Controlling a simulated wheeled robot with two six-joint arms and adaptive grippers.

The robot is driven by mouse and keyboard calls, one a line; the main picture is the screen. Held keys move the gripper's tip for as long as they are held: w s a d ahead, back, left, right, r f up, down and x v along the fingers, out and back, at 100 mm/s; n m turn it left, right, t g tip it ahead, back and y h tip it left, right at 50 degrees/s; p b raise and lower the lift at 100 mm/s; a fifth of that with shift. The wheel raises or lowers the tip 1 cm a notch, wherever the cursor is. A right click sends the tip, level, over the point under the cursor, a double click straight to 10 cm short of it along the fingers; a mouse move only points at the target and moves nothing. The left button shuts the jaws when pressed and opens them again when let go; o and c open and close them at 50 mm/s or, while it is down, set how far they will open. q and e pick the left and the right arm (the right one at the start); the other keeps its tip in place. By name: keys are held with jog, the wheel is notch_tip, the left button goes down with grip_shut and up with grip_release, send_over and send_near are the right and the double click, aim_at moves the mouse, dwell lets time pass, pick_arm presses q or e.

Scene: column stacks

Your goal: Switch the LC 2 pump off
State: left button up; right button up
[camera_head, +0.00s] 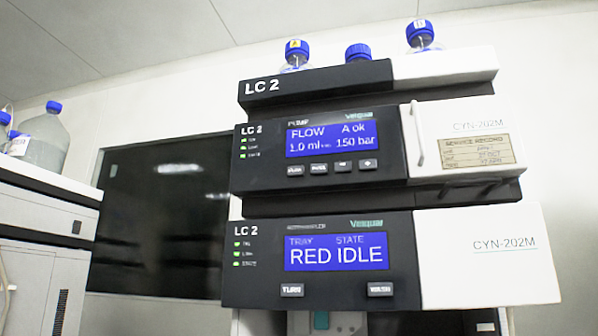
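The LC 2 pump (270,172) is the upper module with a black front panel at centre. Its blue display (331,138) is lit and reads FLOW 1.0 ml, A ok, 150 bar. A row of several small buttons (331,168) sits below the display. Small green indicator lights (243,147) glow at its left. A white door (462,140) with a handle and a service record label forms its right part. Neither of my grippers is in view.
Below the pump is the LC 2 autosampler (262,262), its screen reading TRAY RED, STATE IDLE. Blue-capped bottles (297,54) stand on top of the stack. A dark glossy panel (160,220) and another white instrument (40,225) are at left.

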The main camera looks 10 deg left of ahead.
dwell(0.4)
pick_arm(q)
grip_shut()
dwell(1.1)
